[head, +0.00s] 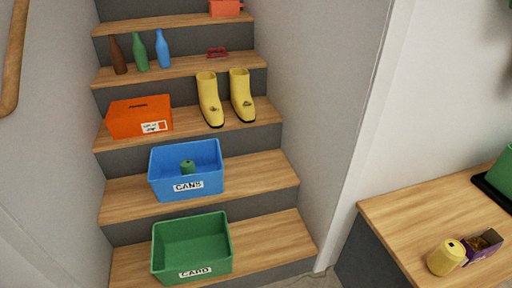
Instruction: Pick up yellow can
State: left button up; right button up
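The yellow can (446,257) is at the lower right of the head view. It lies or leans tilted near the front of a wooden table top, its darker-marked top end facing up and right. It is beside a small open purple box (483,247), and I cannot tell whether they touch. Neither of my grippers shows in the head view, so I cannot see their position or state.
A wooden staircase holds a blue bin (187,198) marked CANS with a green can (187,167) inside, a green bin (190,271) marked CARD, an orange box (139,117), yellow boots (226,98) and several bottles (140,52). The table's left part (395,215) is clear.

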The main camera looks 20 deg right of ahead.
aim_at(450, 252)
jog(key=z, duration=2.2)
